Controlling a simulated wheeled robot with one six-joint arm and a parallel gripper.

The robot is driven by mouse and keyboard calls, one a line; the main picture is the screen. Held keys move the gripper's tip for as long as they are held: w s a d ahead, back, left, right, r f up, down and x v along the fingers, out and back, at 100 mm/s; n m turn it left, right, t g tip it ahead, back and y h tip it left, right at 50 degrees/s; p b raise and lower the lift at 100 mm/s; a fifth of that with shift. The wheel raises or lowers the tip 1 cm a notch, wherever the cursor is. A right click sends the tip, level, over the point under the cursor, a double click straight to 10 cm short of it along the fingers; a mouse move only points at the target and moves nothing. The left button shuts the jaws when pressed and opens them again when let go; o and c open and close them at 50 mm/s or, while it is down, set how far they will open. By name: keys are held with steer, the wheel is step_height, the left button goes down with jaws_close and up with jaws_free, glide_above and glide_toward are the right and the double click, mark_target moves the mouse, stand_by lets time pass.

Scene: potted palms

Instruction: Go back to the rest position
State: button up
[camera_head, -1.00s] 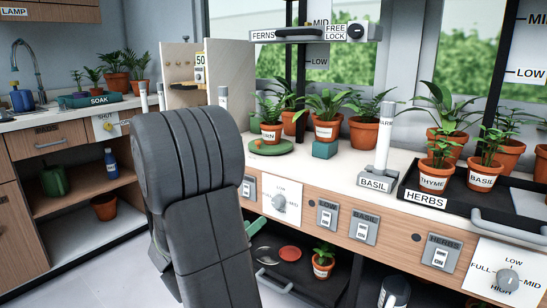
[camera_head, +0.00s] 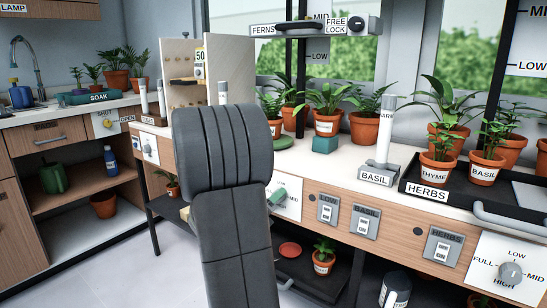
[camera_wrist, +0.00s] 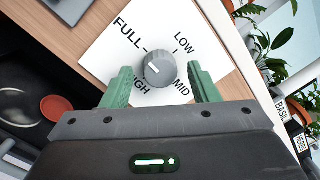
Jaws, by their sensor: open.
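My gripper (camera_wrist: 158,68) is open in the wrist view, with its two green fingers apart. A grey round knob (camera_wrist: 160,69) shows between the fingertips, with a gap visible on each side. It sits on a white dial plate (camera_wrist: 105,50) marked FULL, LOW, MID and HIGH. I cannot tell for sure which mark the knob points at. In the head view, my dark arm hides most of the gripper, and only a bit of green finger (camera_head: 277,196) shows beside the dial plate (camera_head: 292,203). The knob is hidden there.
The wooden bench front carries LOW (camera_head: 327,209), BASIL (camera_head: 366,222) and HERBS (camera_head: 442,245) switches. Potted plants and a black HERBS tray (camera_head: 428,190) stand on the counter above. A dark lower shelf holds a red dish (camera_head: 290,250) and a potted plant (camera_head: 323,262).

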steer(key=shift+s+r+n+y+p, duration=0.1)
steer(key=shift+n+y+p, duration=0.2)
steer(key=shift+n, duration=3.25)
steer(key=shift+r+n+y+p, duration=0.15)
steer(key=shift+n+y, duration=0.25)
steer(key=shift+n, duration=3.15)
